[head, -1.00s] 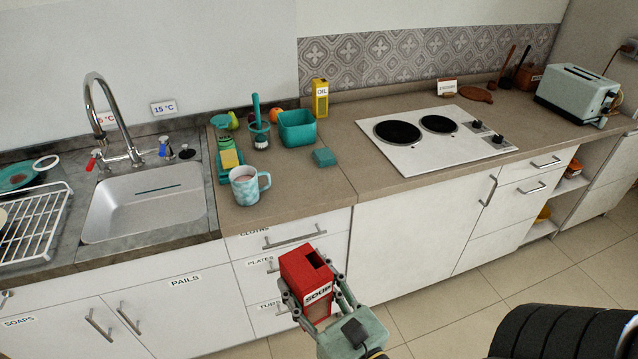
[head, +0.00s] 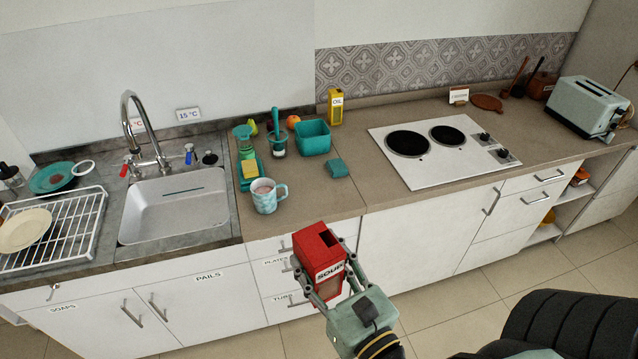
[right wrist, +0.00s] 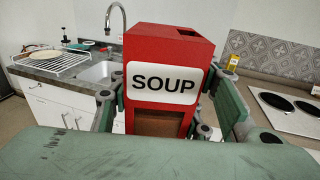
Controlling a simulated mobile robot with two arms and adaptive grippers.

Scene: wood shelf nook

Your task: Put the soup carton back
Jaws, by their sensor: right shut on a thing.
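The red soup carton (head: 319,252) has a white SOUP label and a dark opening in its top. My right gripper (head: 326,284) is shut on it and holds it upright, slightly tilted in the head view, in front of the counter drawers. In the right wrist view the carton (right wrist: 168,50) fills the middle, with a finger of the right gripper (right wrist: 166,112) on each side. The lower part of the carton is hidden by my gripper. My left gripper is not in view.
The counter (head: 300,200) holds a mug (head: 266,196), a teal bin (head: 313,138), a yellow oil carton (head: 335,107), a hob (head: 442,150) and a toaster (head: 588,105). Left are the sink (head: 175,205) and dish rack (head: 50,235). Bare counter lies right of the mug.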

